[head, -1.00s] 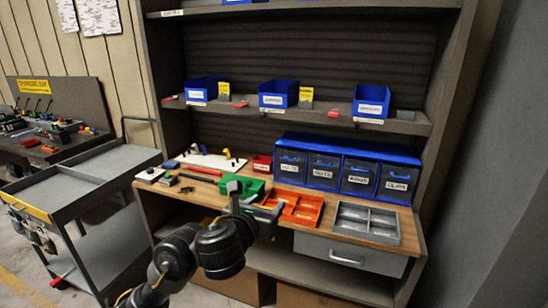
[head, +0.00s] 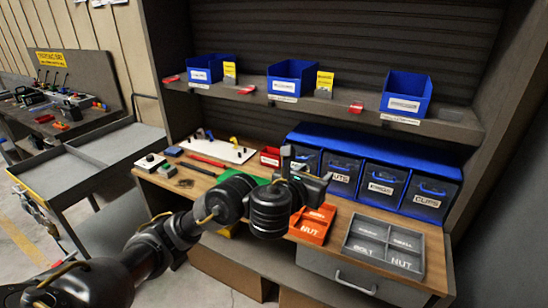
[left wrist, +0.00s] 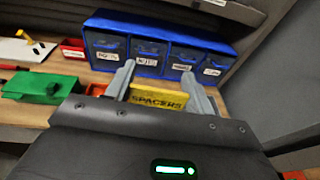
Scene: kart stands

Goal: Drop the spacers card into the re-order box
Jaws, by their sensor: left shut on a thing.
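The yellow spacers card (left wrist: 158,99), lettered SPACERS, sits between the fingers of my left gripper (left wrist: 159,76) in the left wrist view. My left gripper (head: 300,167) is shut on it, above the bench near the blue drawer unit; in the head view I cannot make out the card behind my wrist. No label reading re-order is legible. A small red box (head: 270,157) stands at the back of the bench, left of the drawers; it also shows in the left wrist view (left wrist: 72,48). I cannot tell whether it is the re-order box. My right gripper is not in view.
The blue drawer unit (head: 372,156) stands behind an orange tray (head: 311,232) and a grey divided tray (head: 384,244). A green box (left wrist: 42,88) is left of my gripper. The shelf above (head: 450,117) holds blue bins and yellow cards. A cart (head: 70,177) stands left.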

